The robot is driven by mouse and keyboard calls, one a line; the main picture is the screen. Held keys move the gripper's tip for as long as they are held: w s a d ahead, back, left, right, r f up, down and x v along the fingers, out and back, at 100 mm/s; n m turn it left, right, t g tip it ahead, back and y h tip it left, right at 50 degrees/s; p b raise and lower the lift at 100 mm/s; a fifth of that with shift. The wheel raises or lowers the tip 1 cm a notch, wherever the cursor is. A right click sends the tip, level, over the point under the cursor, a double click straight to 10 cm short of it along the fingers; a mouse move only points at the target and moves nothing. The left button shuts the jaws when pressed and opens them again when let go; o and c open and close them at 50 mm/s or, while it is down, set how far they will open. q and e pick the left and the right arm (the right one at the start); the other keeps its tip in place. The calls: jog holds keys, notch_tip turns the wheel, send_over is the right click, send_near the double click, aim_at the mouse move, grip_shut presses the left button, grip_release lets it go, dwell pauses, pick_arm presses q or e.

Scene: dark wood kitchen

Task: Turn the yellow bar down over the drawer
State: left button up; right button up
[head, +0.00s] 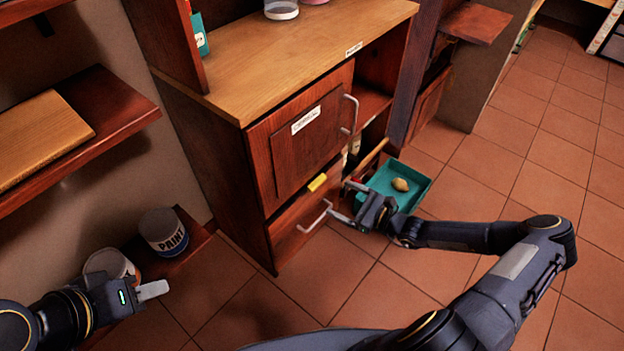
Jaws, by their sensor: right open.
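The small yellow bar (317,182) sits on the front of the wooden cabinet, at the seam between the upper door (300,135) and the drawer (292,222) below it. It lies slightly tilted along the seam. The drawer looks shut and has a pale handle (315,217). My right gripper (346,201) is open and empty, just right of the bar and the drawer handle, apart from the bar. My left gripper (152,290) is at the lower left, far from the cabinet front; its finger gap cannot be made out.
A teal tray (421,191) holding a tan roundish item (400,184) is behind my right gripper. The upper door has a pale handle (349,115). Tiled floor (330,275) is clear in front of the drawer.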

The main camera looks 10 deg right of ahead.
aim_at(319, 184)
jog(key=w+a+m, duration=0.1)
jog(key=w, duration=0.1)
jog(key=w+a+f+m+t+h+b, duration=0.1)
jog(key=w, duration=0.1)
jog(key=w+a+f+m, duration=0.1)
jog(key=w, duration=0.1)
jog(key=shift+a+t, duration=0.35)
jog(key=shift+t, duration=0.05)
jog(key=shift+w+a+r+b, duration=0.1)
jog(key=shift+w+a+b, duration=0.25)
jog(key=shift+w, duration=0.2)
pick_arm(q)
jog(key=shift+a+f, duration=0.35)
jog(key=shift+f, duration=0.15)
pick_arm(e)
jog(key=c, duration=1)
